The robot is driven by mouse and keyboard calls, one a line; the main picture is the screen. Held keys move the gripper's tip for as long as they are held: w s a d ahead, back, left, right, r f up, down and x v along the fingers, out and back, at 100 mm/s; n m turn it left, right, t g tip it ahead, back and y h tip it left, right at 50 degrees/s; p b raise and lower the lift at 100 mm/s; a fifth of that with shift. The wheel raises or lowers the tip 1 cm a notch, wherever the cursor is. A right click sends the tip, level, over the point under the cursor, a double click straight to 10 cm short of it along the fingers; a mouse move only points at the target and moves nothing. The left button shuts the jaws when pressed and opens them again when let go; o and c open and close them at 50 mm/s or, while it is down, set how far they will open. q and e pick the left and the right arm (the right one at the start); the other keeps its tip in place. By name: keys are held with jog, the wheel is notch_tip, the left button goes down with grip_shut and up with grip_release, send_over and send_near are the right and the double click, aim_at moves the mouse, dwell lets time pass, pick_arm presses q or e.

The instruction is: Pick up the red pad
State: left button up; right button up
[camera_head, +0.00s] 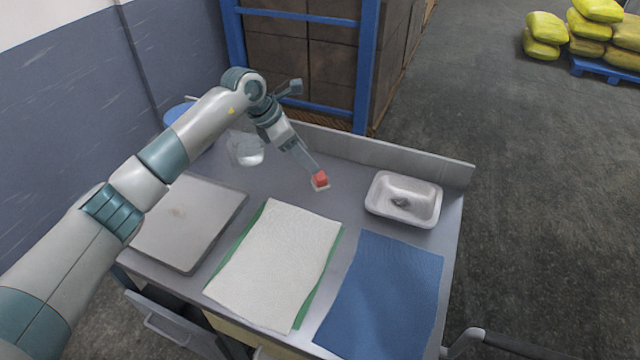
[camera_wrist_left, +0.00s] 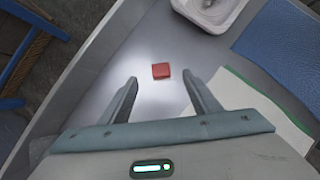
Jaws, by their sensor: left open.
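The red pad (camera_head: 320,179) is a small block at the back middle of the grey table, with a pale edge beneath it in the head view. It also shows in the left wrist view (camera_wrist_left: 161,71), lying just beyond and between my fingertips. My left gripper (camera_head: 311,169) reaches down beside it from the upper left. In the left wrist view the left gripper (camera_wrist_left: 163,83) is open, with nothing between its fingers. My right gripper is out of view.
A white tray (camera_head: 378,205) with a small dark item stands right of the pad. A white cloth (camera_head: 275,255) over a green one and a blue mat (camera_head: 385,295) lie in front. A grey board (camera_head: 190,220) and a clear container (camera_head: 246,150) are at left. A raised ledge (camera_head: 400,158) runs along the back.

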aim_at(320, 175)
pick_arm(q)
jog(key=shift+b+x, duration=0.55)
jog(key=shift+x, duration=1.65)
jog(key=shift+f, duration=0.1)
jog(key=shift+a+b+x, duration=0.2)
jog(key=shift+b+x, duration=0.75)
jog(key=shift+x, duration=1.6)
jog(key=shift+f, duration=0.1)
jog(key=shift+s, duration=0.1)
jog(key=c, duration=1.1)
